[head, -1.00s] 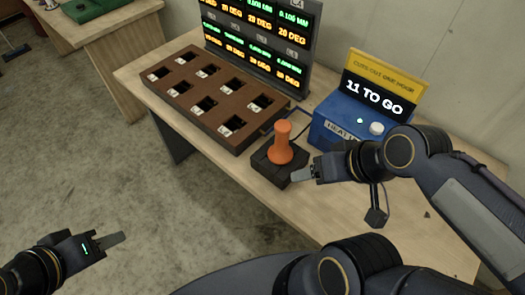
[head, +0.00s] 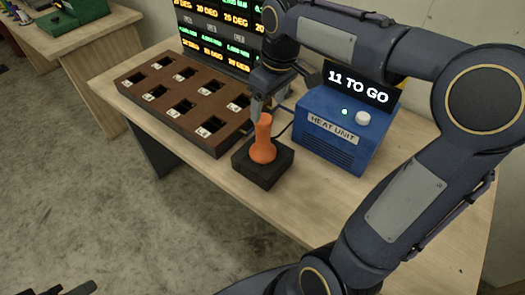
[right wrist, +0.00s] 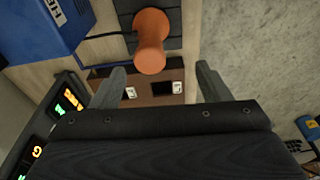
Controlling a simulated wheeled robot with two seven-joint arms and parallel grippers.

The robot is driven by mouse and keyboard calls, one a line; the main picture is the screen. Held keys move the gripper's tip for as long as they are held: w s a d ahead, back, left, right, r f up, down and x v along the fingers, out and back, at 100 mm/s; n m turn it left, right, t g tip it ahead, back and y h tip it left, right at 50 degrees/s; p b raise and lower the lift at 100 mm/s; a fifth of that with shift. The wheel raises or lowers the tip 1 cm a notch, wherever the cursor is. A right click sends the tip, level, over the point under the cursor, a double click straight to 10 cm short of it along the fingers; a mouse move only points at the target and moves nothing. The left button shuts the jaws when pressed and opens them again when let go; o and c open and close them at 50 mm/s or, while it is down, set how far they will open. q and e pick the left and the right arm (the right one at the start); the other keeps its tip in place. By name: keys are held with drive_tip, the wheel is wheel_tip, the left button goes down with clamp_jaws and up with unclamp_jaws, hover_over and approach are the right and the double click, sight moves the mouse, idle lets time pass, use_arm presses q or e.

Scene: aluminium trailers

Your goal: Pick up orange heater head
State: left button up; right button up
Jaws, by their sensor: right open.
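The orange heater head (head: 263,140) stands upright on a dark square base (head: 262,165) on the wooden table. It also shows in the right wrist view (right wrist: 151,42), just ahead of the jaws. My right gripper (head: 259,104) is just behind the top of the heater head in the head view, partly hidden by its own arm. In the right wrist view the right gripper (right wrist: 161,78) is open, its fingers apart with nothing between them. Part of my left gripper (head: 72,290) shows at the bottom left edge, cut off by the frame.
The blue heat unit (head: 336,130) with a lit sign stands right of the heater head. A brown tray (head: 185,98) with several square slots lies to the left, before a display board (head: 217,40). The table's front edge is clear.

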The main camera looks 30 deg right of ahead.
sight(263, 118)
drive_tip(key=shift+w+d+f, duration=0.1)
drive_tip(key=shift+w+f, duration=0.25)
drive_tip(key=shift+w, duration=0.2)
drive_tip(key=shift+w+d+f, duration=0.1)
drive_tip(key=shift+w+f, duration=0.25)
drive_tip(key=shift+w, duration=0.2)
drive_tip(key=f, duration=0.5)
drive_tip(key=w+f, duration=0.1)
drive_tip(key=f, duration=0.1)
drive_tip(key=shift+f, duration=0.2)
drive_tip(key=shift+c, duration=0.4)
clamp_jaws()
drive_tip(key=shift+w+r, duration=0.1)
drive_tip(key=shift+r, duration=0.05)
